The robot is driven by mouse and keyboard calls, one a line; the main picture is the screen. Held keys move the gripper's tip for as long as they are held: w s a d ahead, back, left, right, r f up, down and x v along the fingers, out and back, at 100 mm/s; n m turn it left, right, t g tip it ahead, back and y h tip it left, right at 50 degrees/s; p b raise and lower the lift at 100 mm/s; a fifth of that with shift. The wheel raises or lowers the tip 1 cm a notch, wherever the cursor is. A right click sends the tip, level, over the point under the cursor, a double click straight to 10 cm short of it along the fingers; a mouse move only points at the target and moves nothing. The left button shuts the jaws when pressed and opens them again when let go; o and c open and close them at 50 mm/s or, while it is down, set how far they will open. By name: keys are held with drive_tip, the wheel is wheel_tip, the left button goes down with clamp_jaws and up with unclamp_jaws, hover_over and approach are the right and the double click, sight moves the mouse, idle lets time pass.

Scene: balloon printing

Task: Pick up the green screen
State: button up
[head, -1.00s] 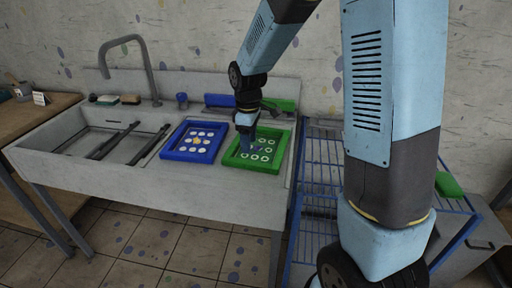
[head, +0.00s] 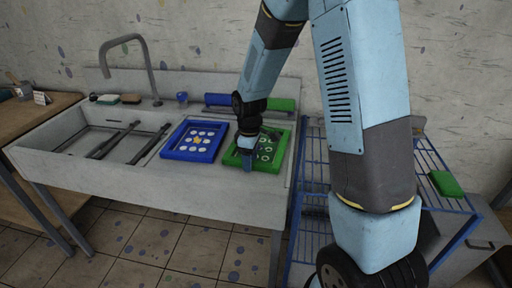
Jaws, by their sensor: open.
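The green screen (head: 280,150) is a green frame with a pattern of pale rings. It lies flat on the right part of the sink counter. My gripper (head: 247,163) points down over the front left part of the green screen, and its fingers look open. The gripper hides part of the screen's left side and front edge. I cannot tell whether the fingers touch the frame.
A blue screen (head: 166,146) with white dots lies just left of the green one. Blue and green rolls (head: 282,104) lie at the back of the counter. The sink basin (head: 75,140) and tap (head: 152,75) are left. A blue wire rack (head: 316,175) stands right.

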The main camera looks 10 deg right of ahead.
clamp_jaws()
idle(0.4)
drive_tip(key=shift+r, duration=0.1)
